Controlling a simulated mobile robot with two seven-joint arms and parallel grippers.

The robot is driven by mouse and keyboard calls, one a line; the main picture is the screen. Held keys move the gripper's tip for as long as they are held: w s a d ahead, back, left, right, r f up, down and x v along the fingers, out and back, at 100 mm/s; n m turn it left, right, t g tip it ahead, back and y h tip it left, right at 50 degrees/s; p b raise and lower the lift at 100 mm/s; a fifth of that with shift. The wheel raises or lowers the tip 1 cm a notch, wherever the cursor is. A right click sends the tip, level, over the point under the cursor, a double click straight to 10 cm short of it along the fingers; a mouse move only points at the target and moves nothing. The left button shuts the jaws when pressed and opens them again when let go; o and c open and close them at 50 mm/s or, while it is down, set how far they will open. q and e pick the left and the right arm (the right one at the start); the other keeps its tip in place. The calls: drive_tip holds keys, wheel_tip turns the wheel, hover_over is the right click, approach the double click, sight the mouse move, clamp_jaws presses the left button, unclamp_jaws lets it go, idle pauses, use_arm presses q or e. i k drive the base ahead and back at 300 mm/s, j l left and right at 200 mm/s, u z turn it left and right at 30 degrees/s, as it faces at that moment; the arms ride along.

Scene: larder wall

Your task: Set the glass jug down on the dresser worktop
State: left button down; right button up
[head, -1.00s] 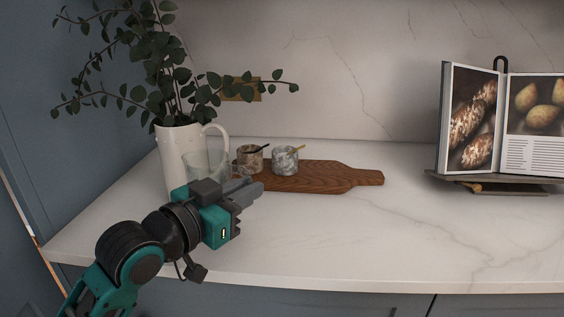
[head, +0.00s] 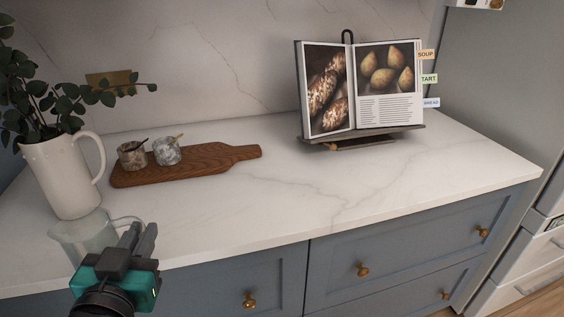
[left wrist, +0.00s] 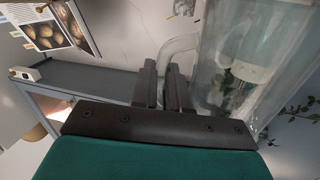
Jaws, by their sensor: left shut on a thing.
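The clear glass jug (head: 84,236) is at the lower left of the head view, in front of the white pitcher. My left gripper (head: 141,240) is shut on the jug's handle, on the jug's right side. In the left wrist view the handle (left wrist: 177,50) runs to the fingers (left wrist: 163,88), and the jug's body (left wrist: 225,75) fills the right side. The jug's base is hidden in the head view, so I cannot tell whether it touches the pale marble dresser worktop (head: 240,215). My right gripper is not in view.
A white pitcher with leafy stems (head: 68,175) stands at the left. Behind is a wooden board (head: 205,165) bearing two small stone pots. A cookbook (head: 380,85) stands on a stand (head: 365,133) at the back right. The worktop's middle and right front are clear.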

sight(364, 190)
drive_tip(key=i+l+u, duration=0.3)
drive_tip(key=l, duration=1.55)
drive_tip(key=l+u, duration=0.3)
drive_tip(key=l, duration=1.6)
